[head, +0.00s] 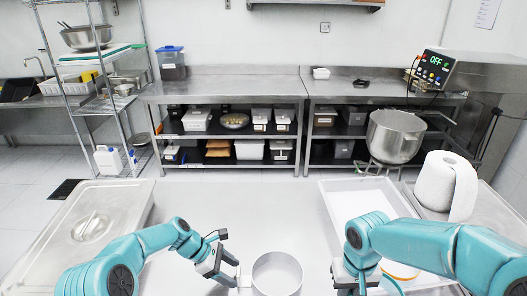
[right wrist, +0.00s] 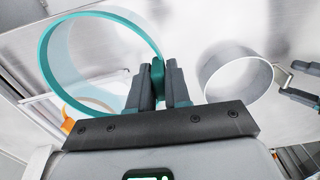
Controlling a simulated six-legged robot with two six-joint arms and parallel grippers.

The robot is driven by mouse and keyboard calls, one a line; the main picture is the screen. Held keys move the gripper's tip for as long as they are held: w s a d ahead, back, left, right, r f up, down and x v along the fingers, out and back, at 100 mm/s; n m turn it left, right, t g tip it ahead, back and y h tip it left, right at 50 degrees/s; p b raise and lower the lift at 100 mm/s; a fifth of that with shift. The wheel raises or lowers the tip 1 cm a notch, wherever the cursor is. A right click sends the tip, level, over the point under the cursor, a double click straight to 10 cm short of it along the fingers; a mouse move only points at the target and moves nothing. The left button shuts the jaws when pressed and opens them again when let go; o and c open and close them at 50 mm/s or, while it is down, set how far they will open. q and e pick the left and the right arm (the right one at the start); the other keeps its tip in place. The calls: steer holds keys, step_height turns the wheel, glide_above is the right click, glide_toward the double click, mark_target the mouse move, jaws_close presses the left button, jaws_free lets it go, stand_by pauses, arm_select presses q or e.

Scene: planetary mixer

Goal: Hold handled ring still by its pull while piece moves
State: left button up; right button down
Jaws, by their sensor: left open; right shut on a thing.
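A grey metal ring (head: 277,273) stands on the steel table at the front middle, with a small pull (head: 243,281) on its left side. It also shows in the right wrist view (right wrist: 232,75), its pull (right wrist: 284,78) on the right. My left gripper (head: 232,277) is open at the pull; I cannot tell whether the pull lies between its fingers. Its fingers also show in the right wrist view (right wrist: 298,93). My right gripper (right wrist: 158,85) is shut on the teal tab of a clear, teal-rimmed ring (right wrist: 48,62). In the head view my right arm hides most of this ring.
A lidded steel pan (head: 70,232) is at left. A paper roll (head: 446,186) and mixer bowl (head: 396,137) stand at right. The table middle is clear.

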arm_select(q)
steer(key=shift+x, duration=0.9)
steer(key=c, duration=1.1)
steer(key=shift+c, duration=0.2)
